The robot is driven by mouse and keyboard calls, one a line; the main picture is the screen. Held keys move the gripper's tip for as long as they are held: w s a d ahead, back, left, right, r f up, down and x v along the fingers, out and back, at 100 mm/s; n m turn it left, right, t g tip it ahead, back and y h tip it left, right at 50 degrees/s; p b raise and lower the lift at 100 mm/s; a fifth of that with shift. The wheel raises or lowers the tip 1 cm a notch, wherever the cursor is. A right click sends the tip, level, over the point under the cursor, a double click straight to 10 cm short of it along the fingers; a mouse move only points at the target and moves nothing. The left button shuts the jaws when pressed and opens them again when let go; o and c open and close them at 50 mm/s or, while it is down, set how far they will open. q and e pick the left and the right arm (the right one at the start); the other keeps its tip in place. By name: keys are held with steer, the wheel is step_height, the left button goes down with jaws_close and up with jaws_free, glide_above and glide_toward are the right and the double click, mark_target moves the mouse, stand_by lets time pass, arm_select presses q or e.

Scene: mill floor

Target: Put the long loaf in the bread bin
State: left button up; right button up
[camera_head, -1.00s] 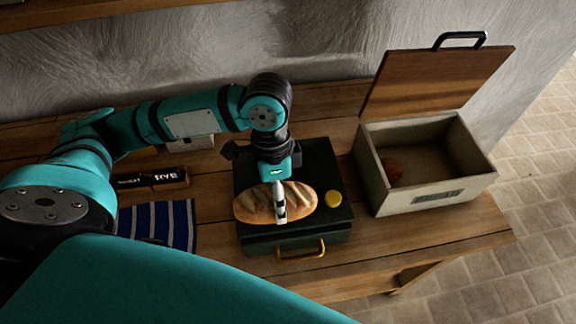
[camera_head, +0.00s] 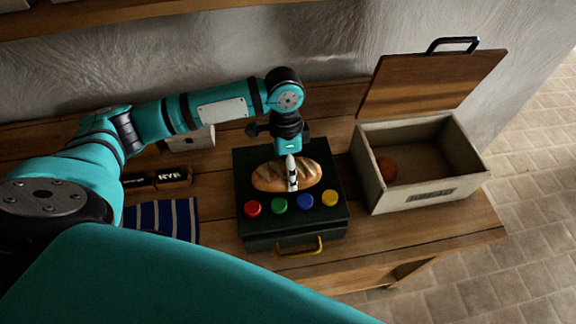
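The long loaf (camera_head: 270,176), brown with pale slashes, is above or on the top of a dark green box. I cannot tell whether it touches the box. My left gripper (camera_head: 292,176) points down at the loaf's middle and is shut on it, one pale finger showing on the near side; the other finger is hidden. The bread bin (camera_head: 430,196), cream with a "BREAD" label, stands to the right. Its wooden lid (camera_head: 428,82) with a dark handle is open, leaning back. My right gripper is not in view.
The dark green box (camera_head: 247,225) has red, green, blue and yellow knobs on top and a yellow handle in front. A striped blue cloth (camera_head: 160,219) and dark RYE-labelled item (camera_head: 172,177) lie left. A wall rises behind the wooden table (camera_head: 215,259).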

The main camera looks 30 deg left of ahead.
arm_select(q)
steer(key=shift+f, duration=0.1)
steer(key=o, duration=1.3)
steer(key=shift+o, duration=0.2)
